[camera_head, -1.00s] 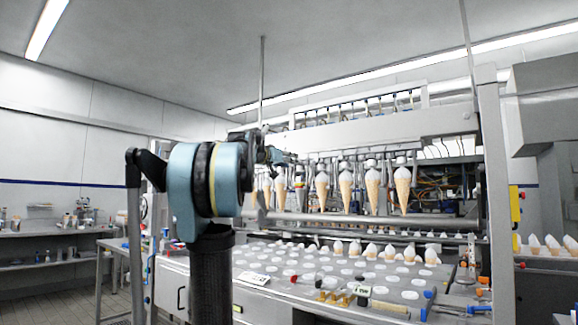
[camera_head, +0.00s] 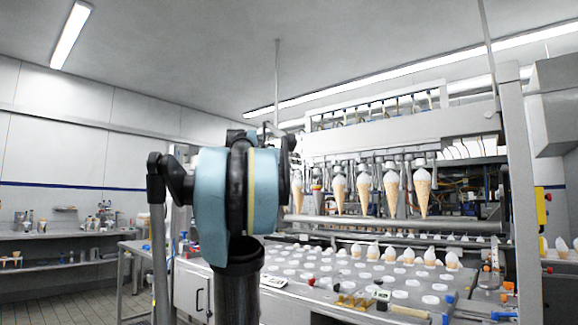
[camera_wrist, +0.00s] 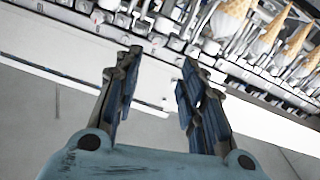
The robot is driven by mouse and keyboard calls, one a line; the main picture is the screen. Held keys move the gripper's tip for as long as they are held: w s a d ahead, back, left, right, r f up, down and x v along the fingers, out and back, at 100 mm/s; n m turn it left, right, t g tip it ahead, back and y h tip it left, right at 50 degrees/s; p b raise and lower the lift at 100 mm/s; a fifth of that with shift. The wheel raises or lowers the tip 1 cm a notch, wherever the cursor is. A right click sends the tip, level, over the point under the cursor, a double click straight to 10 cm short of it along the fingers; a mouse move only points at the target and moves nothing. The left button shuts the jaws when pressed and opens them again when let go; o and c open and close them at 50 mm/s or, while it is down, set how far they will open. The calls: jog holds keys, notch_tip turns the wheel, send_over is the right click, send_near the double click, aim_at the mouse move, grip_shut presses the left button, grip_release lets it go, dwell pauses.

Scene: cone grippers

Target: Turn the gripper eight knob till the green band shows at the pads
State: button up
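My gripper (camera_wrist: 155,88) is open and empty in the wrist view, its two blue-padded fingers well apart. In the wrist view it points at the machine's row of grippers, with several cones at the upper right. In the head view my arm hides the gripper. The cone grippers (camera_head: 363,164) hang in a row under the machine's beam, and several hold cones (camera_head: 422,192) point down. I cannot tell which is gripper eight. Its knob and any green band are too small or hidden to make out.
A plate with round holes (camera_head: 340,268) lies below the row, with several cones standing along its back. Loose tools (camera_head: 360,301) lie on its front edge. A grey post (camera_head: 522,200) stands at the right. Shelves (camera_head: 60,235) line the left wall.

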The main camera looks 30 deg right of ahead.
jog(key=n+g+h, duration=0.4)
jog(key=n+h, duration=0.1)
jog(key=n, duration=1.8)
send_near(311, 164)
jog(key=x, duration=0.8)
jog(key=shift+f, duration=0.15)
grip_shut()
